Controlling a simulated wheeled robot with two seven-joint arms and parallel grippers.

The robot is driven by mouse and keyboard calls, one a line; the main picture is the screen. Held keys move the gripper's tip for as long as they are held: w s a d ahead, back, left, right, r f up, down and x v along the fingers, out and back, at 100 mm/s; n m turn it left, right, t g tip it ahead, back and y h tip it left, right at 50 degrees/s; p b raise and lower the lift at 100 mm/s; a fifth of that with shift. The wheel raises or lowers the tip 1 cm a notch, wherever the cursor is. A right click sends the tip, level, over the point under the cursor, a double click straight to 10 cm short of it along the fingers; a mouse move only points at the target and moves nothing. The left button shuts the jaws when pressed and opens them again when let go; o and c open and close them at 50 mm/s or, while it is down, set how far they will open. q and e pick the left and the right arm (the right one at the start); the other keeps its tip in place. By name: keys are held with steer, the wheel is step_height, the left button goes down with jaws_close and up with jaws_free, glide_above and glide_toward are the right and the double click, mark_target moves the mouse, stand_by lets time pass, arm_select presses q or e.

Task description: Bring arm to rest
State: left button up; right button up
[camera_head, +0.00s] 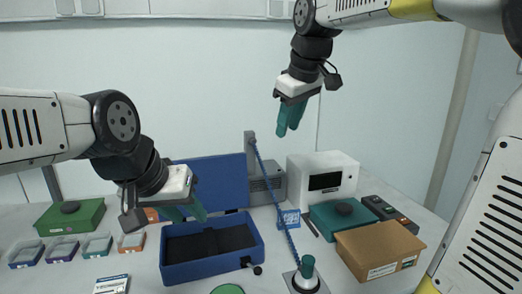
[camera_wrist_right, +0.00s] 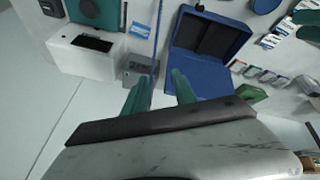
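My right arm is raised at the upper right of the head view. Its right gripper (camera_head: 288,128) hangs in the air, high above the table and well clear of everything, with teal fingers pointing down. In the right wrist view the fingers of this gripper (camera_wrist_right: 160,84) stand apart with nothing between them. My left gripper (camera_head: 190,213) comes in from the left, low in front of the blue case's lid. Its teal fingers look spread and no held object shows. Whether it touches the case cannot be told.
An open blue case (camera_head: 178,272) stands at the table's middle. A white box-shaped device (camera_head: 345,165), a cardboard box (camera_head: 376,250) and a teal-topped post (camera_head: 307,267) are to its right. Small trays (camera_head: 97,246) and a green box (camera_head: 70,220) lie left. The air around my right gripper is free.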

steer(key=s+d+f+m, duration=0.3)
steer(key=s+f, duration=0.3)
steer(key=s, duration=0.3)
steer(key=s+d+f+m+t, duration=0.1)
steer(key=s+d+f+m, duration=0.3)
steer(key=s+f, duration=0.3)
steer(key=shift+s+d+m+t, duration=0.3)
steer(key=shift+s+m, duration=0.4)
steer(key=shift+s, duration=0.2)
steer(key=shift+s, duration=0.1)
